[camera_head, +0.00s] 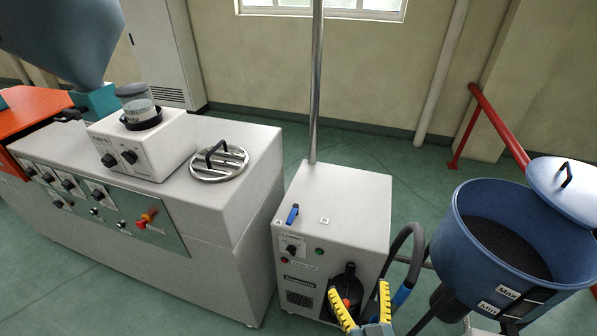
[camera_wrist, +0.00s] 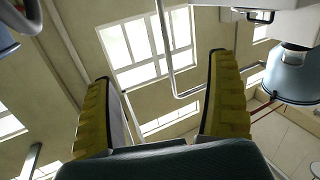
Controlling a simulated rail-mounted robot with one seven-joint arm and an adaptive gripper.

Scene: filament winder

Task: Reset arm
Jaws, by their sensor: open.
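My gripper (camera_head: 362,304) is at the bottom of the head view, in front of the white loader cabinet (camera_head: 345,205). Its two yellow fingers point up and stand wide apart, with nothing between them. In the wrist view my gripper (camera_wrist: 168,100) also shows both yellow fingers apart and empty, with the wall and windows beyond. The fingers overlap the dark round part on the cabinet's front in the head view; I cannot tell whether they touch it.
A blue hopper (camera_head: 449,237) of dark granules stands at right, its lid (camera_head: 567,180) tilted at the rim. A grey hose (camera_head: 417,243) runs beside the cabinet. The long white machine (camera_head: 245,190) with knobs and a round metal lid (camera_head: 219,163) is at left. A metal pole (camera_head: 316,80) rises behind the cabinet.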

